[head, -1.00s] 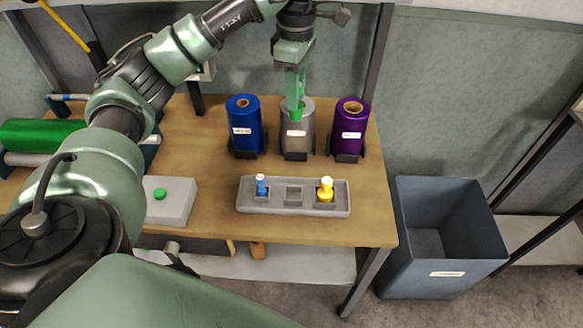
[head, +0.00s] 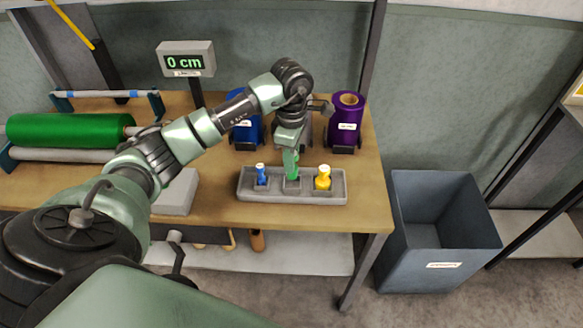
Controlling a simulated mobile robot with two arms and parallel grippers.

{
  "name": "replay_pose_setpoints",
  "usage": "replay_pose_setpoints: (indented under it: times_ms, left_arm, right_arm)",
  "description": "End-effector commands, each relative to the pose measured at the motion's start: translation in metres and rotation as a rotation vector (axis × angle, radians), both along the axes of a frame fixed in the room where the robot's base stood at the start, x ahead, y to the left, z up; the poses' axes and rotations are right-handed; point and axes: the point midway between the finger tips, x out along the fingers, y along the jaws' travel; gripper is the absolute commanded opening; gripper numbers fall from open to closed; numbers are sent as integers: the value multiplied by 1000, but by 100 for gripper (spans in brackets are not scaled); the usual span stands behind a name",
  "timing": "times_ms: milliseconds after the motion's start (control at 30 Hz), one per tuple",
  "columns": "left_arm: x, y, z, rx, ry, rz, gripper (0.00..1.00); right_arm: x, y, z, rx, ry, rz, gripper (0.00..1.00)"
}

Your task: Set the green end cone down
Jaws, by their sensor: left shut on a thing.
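My left gripper (head: 291,166) points down over the middle slot of the grey tray (head: 335,197). It is shut on the green end cone (head: 292,178), which is mostly hidden between the fingers. The cone is at or just above the middle slot; I cannot tell whether it touches the bottom. A blue end cone (head: 261,175) stands in the left slot and a yellow end cone (head: 323,178) in the right slot. My right gripper is not in view.
Behind the tray stand a blue roll (head: 243,128), a silver roll mostly hidden by my arm, and a purple roll (head: 346,120). A green roller (head: 65,130) and a display reading 0 cm (head: 186,62) are at left. A grey bin (head: 440,225) stands right of the table.

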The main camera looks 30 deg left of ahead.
Motion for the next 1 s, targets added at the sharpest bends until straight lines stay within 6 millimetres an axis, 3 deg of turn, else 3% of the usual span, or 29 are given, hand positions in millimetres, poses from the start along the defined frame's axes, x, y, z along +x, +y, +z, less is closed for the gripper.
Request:
replay_pose_setpoints:
  times_ms: [167, 400, 800, 833, 867, 900, 1000]
  left_arm:
    - [0, -1, -11, -1, 1, -1, 0]
    - [-1, -1, -45, -1, 3, -1, 0]
    - [0, 0, -53, 1, -2, -1, 0]
    - [0, 0, -52, 0, -1, -1, 31]
    - [0, 0, -52, 0, -1, -1, 40]
    - [0, 0, -51, 0, -1, -1, 48]
    - [0, 0, -51, 0, -1, -1, 48]
  right_arm:
    - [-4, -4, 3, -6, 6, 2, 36]
    - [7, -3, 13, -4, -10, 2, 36]
    - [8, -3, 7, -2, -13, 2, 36]
    - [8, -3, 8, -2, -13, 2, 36]
    - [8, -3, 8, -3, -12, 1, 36]
    - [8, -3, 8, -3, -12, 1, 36]
    - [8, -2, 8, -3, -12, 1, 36]
